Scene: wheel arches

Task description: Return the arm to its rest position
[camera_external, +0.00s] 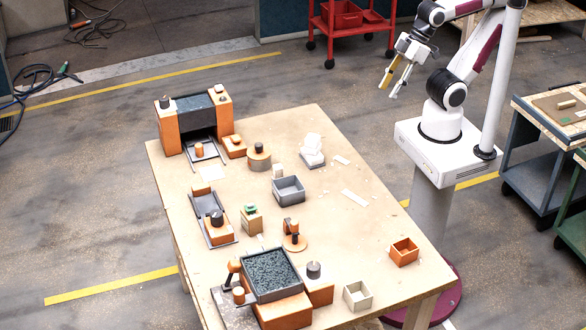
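My gripper (393,85) is in the upper right of the external view, at the end of my folded arm. It points down and to the left. Its two fingers are spread apart, with nothing visible between them. It is raised beside the far right edge of the wooden table (385,235) and touches nothing that I can see. My white arm stands on a pedestal at the table's right side.
The table holds an orange and dark machine (192,118), a grey bin (288,190), a white stacked object (312,148), an orange box (404,251), a cream box (357,295) and a dark-topped unit (270,274). A red cart (345,22) and a green-grey cart (545,180) stand on the floor.

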